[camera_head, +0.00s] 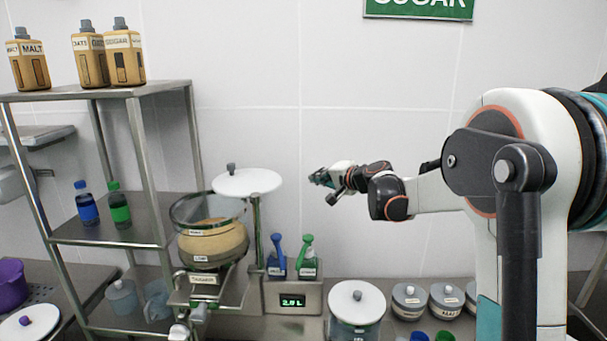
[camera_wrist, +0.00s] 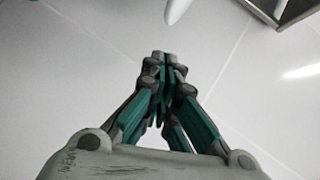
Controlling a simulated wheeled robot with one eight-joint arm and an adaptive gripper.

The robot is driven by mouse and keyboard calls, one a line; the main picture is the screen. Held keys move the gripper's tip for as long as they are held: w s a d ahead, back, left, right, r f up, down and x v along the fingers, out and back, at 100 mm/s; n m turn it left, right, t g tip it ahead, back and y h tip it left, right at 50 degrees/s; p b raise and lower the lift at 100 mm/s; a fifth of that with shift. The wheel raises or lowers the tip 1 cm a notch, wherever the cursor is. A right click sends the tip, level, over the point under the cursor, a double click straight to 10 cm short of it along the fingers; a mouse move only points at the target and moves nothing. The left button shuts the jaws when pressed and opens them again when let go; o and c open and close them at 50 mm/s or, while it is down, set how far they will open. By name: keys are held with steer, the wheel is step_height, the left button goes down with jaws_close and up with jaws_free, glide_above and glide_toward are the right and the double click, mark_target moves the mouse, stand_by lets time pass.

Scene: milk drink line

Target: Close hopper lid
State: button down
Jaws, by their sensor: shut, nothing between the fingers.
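The hopper (camera_head: 205,250) is a clear-rimmed bowl with tan contents, at centre left in the head view. Its round white lid (camera_head: 255,183) with a grey knob is swung aside to the right, on top of a thin upright post (camera_head: 257,225). The hopper mouth is uncovered, with the lid at most lapping its right rim in the picture. My gripper (camera_head: 318,178) is in the air to the right of the lid, apart from it. In the wrist view my gripper (camera_wrist: 161,65) has its teal fingers together, with nothing between them.
A metal shelf rack (camera_head: 140,92) with labelled jugs and bottles stands at the left. Blue and green spray bottles (camera_head: 277,258) stand below my gripper, near a display (camera_head: 292,300). A white-lidded pot (camera_head: 357,302) and grey canisters (camera_head: 410,300) line the counter.

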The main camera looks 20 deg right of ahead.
steer(key=w+a+f+p, duration=0.2)
steer(key=w+a+f, duration=0.2)
steer(key=w, duration=0.5)
steer(key=shift+w+a, duration=0.35)
steer(key=shift+a, duration=0.85)
steer(key=shift+f, duration=0.15)
